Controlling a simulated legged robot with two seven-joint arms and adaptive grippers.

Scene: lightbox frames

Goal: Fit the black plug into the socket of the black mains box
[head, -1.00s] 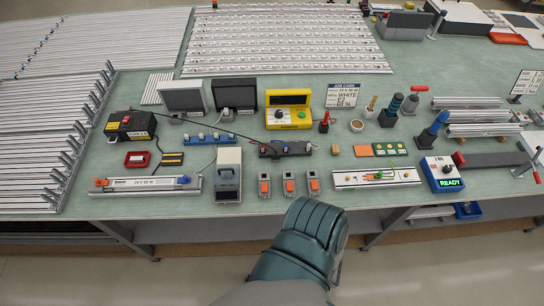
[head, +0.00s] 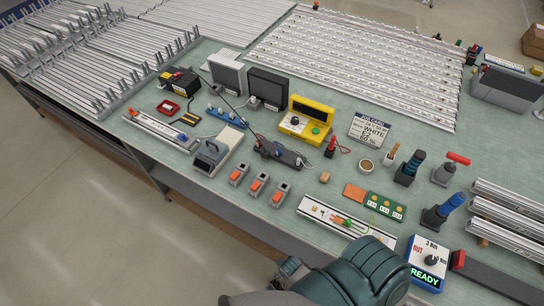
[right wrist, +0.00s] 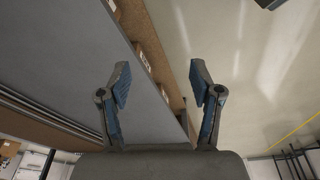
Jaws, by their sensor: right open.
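A black box with yellow and red markings (head: 183,80), which looks like the mains box, stands at the back left of the bench. Its socket is too small to make out. A thin dark cable runs near it towards a long black unit (head: 278,152) in the middle. I cannot pick out the black plug for certain. My right gripper (right wrist: 160,88) is open and empty in the right wrist view, with floor and the bench's underside beyond its fingers. In the head view my right arm is at the bottom, in front of the bench's front edge. My left gripper is out of view.
The green bench (head: 150,133) is crowded. A yellow tester (head: 306,120), grey and black screens, orange-topped blocks (head: 257,188) and a tray with a green part (head: 340,222) stand on it. A lit READY box (head: 428,265) is at the front right. The floor at left is clear.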

